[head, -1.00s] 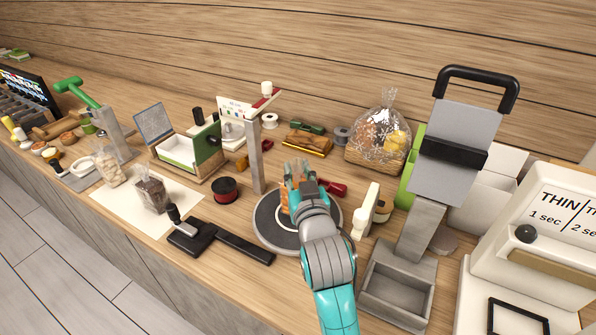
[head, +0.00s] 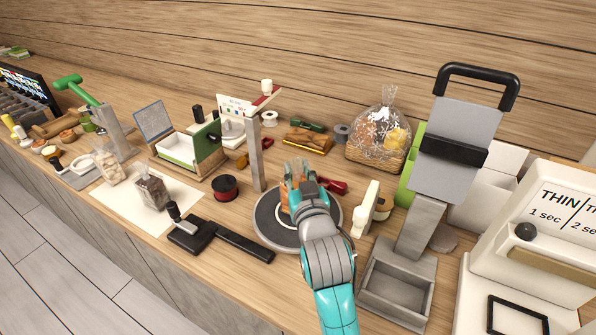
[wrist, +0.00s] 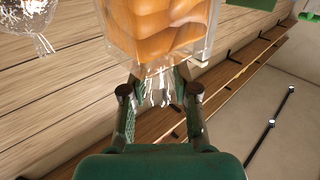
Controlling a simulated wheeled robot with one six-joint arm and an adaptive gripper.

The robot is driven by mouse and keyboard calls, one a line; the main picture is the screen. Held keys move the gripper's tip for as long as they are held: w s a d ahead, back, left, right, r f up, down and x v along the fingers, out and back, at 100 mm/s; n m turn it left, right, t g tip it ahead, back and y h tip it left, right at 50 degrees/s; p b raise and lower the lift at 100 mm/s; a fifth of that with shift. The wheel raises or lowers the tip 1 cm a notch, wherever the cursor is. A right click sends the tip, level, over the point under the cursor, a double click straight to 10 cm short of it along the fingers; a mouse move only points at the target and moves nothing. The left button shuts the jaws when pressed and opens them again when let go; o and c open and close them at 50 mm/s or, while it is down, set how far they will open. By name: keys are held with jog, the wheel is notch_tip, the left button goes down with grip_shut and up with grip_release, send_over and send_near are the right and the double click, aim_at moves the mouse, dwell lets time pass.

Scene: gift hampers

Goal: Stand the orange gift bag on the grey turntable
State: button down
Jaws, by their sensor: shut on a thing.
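The orange gift bag (head: 292,184) is a clear wrapped bag with orange contents. It is over the grey turntable (head: 267,228), a round disc with a dark rim, and my arm hides part of both. My gripper (head: 299,188) is shut on the bag. In the wrist view the orange bag (wrist: 160,32) fills the top middle, and its gathered clear end lies between the fingertips of my gripper (wrist: 160,92). I cannot tell whether the bag's base touches the disc.
A grey post (head: 256,160) stands just behind the turntable's left side. A white upright block (head: 365,208) stands close on the right, and a black-handled tool (head: 215,238) lies on the left. A wrapped basket (head: 377,148) stands at the back right.

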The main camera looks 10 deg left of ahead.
jog(key=shift+f, duration=0.5)
dwell(1.2)
jog(key=c, duration=0.8)
grip_release()
jog(key=v, duration=1.2)
